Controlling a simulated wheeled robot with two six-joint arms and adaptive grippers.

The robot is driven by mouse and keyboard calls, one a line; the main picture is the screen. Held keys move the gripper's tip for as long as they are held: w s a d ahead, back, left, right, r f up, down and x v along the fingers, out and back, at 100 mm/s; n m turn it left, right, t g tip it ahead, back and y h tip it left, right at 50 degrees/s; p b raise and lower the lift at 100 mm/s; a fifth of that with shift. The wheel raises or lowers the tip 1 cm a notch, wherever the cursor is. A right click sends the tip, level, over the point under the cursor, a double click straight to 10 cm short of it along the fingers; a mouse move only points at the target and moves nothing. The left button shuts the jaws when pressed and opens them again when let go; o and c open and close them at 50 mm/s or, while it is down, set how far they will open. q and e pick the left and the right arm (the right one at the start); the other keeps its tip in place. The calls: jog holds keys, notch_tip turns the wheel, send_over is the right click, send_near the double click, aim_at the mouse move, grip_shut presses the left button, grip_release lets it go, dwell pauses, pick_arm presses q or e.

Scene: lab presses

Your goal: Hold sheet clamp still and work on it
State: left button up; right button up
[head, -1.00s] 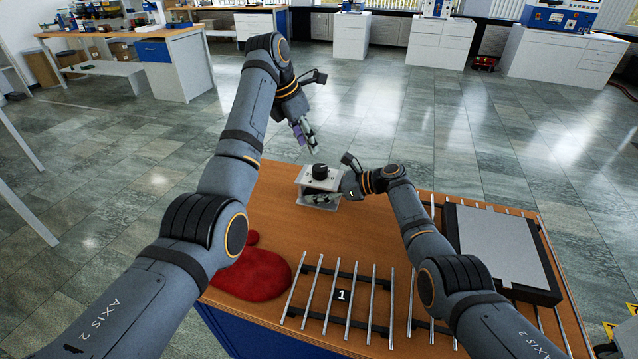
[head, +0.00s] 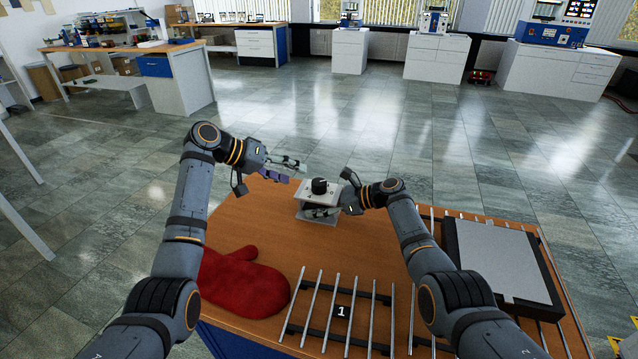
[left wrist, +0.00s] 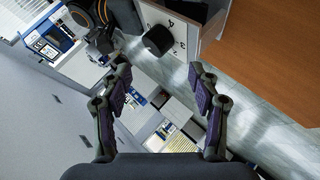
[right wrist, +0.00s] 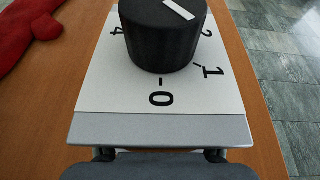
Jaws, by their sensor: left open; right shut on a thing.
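In the right wrist view, the top plate (right wrist: 110,90) carries printed numbers around the knob (right wrist: 163,40), whose white mark points away from the 0; the fingers are mostly hidden under the plate. My left gripper (head: 294,169) is open and empty, left of the clamp and slightly above it. In the left wrist view, the knob (left wrist: 157,40) lies beyond the open fingers (left wrist: 160,78).
A red oven mitt (head: 245,285) lies at the table's left front. A rod rack marked 1 (head: 342,312) lies at front middle, with a grey plate on a dark block (head: 500,260) at right. Bare wood surrounds the clamp's left and front.

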aim_at(315, 182)
pick_arm(q)
jog(key=d+f+m, duration=0.1)
jog(key=d+m, duration=0.1)
jog(key=m, duration=0.1)
jog(key=w+d+f+m+h, duration=0.1)
jog(key=d+f+m, duration=0.1)
jog(key=d+m, duration=0.1)
jog(key=w+d+f+m+h, duration=0.1)
jog(key=d+f+m, duration=0.1)
jog(key=m, duration=0.3)
jog(key=shift+d+t, duration=0.4)
